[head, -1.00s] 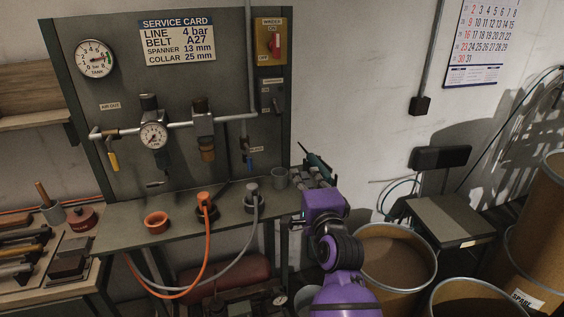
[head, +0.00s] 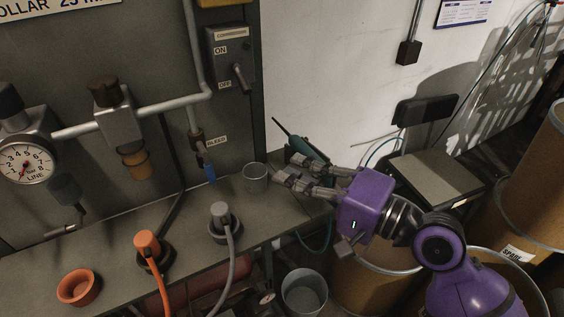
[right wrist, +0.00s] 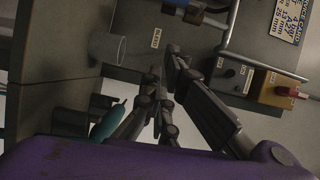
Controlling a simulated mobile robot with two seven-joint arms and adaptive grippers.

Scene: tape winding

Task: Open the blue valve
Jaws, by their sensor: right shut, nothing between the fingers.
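The blue valve handle (head: 209,173) hangs down below a pipe on the grey panel, under the BLEED label (head: 217,140), in the head view. My right gripper (head: 285,168) is to the right of the valve, beyond a grey cup, and does not touch the handle. It is shut and empty. Its fingers (right wrist: 167,76) also show in the right wrist view. My left gripper is not in view.
The grey cup (head: 255,178) stands on the bench between my right gripper and the valve. A grey plug with a hose (head: 221,217) and an orange plug (head: 148,243) sit nearer the front. A teal-handled tool (head: 296,143) is behind my fingers.

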